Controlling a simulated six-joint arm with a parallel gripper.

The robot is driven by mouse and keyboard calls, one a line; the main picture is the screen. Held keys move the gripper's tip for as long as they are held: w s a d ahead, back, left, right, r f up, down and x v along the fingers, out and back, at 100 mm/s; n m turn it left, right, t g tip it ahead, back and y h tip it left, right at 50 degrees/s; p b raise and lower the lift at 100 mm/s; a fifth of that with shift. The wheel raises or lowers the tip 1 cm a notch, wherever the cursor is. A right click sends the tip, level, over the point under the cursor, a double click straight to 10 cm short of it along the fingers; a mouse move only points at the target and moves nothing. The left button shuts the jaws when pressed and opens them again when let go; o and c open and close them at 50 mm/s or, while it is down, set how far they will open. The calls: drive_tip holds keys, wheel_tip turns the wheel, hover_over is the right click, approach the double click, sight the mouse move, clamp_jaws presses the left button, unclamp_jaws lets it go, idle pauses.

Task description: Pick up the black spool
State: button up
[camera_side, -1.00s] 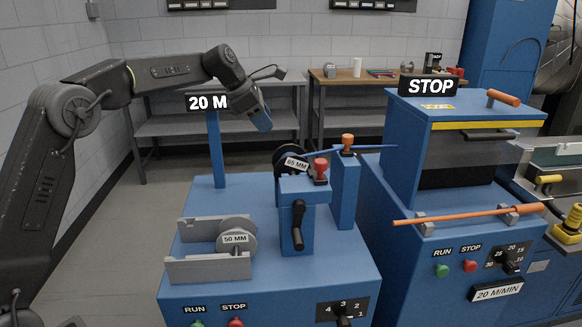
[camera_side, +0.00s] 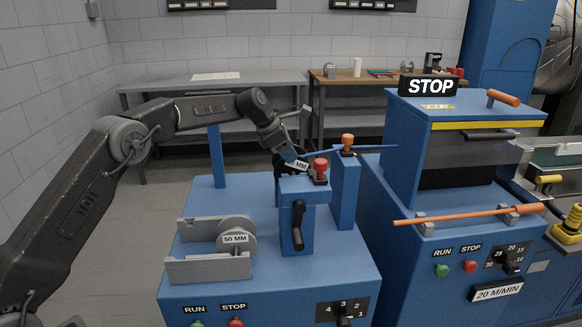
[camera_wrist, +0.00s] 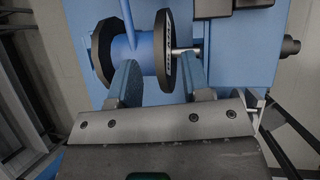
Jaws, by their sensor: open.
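The black spool shows in the wrist view as two black flanges (camera_wrist: 163,45) joined by a blue core, mounted on the blue machine. One flange carries a white label. My gripper (camera_wrist: 158,65) is open, its two blue fingers on either side of the labelled flange; I cannot tell if they touch it. In the side view my gripper (camera_side: 290,153) is at the spool (camera_side: 279,168), behind the post with the red knob. It covers much of the spool and part of its label, leaving "MM" readable.
The red-knobbed post (camera_side: 297,215) and a taller post with an orange knob (camera_side: 345,185) stand close by on the blue machine (camera_side: 270,275). A grey spool marked 50 MM (camera_side: 236,232) sits in a grey cradle at front left. A blue pole (camera_side: 216,155) rises behind.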

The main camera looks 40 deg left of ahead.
drive_tip(key=shift+x, duration=0.8)
drive_tip(key=shift+c, duration=0.2)
